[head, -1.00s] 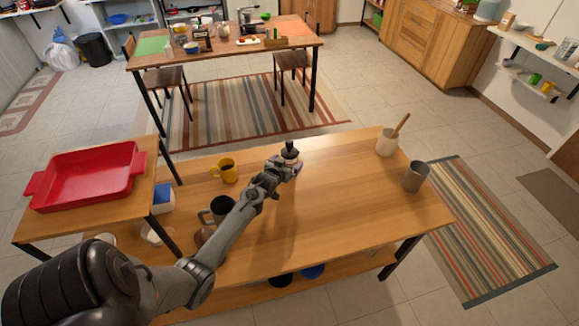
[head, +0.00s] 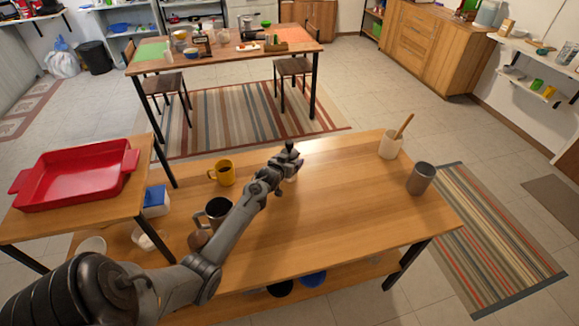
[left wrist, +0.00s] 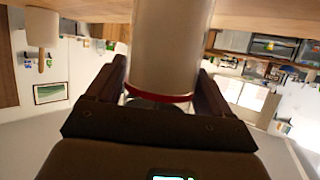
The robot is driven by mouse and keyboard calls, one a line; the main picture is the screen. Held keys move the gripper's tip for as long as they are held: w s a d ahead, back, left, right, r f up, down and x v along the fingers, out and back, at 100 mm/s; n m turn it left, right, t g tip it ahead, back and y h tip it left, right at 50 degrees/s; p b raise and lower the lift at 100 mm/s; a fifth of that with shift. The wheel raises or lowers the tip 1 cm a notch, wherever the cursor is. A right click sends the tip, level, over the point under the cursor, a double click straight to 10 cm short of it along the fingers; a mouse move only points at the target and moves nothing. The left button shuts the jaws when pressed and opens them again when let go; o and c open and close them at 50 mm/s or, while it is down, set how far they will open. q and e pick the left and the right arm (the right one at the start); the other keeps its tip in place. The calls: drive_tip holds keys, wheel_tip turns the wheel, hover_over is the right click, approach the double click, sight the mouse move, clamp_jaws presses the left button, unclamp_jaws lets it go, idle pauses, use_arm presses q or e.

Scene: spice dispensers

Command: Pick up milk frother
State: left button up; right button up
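A pale cylinder with a red ring, which I take to be the milk frother (left wrist: 172,50), stands between the two fingers of my left gripper (left wrist: 163,75) in the left wrist view. In the head view my left gripper (head: 286,164) is at the far middle of the wooden table. The dark top of the frother (head: 291,146) shows above the gripper. A bit of its pale body shows below. The fingers flank the body close to the red ring; whether both press on it is unclear. My right gripper is not in view.
A yellow mug (head: 222,173) and a dark metal mug (head: 214,214) stand to the left on the table (head: 340,220). A cream crock with a wooden utensil (head: 391,147) and a grey cup (head: 420,179) stand at the right. A red tray (head: 75,178) is on the side table.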

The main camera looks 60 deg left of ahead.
use_arm(q)
drive_tip(key=c, duration=0.7)
drive_tip(key=shift+c, duration=0.6)
drive_tip(key=shift+r, duration=0.3)
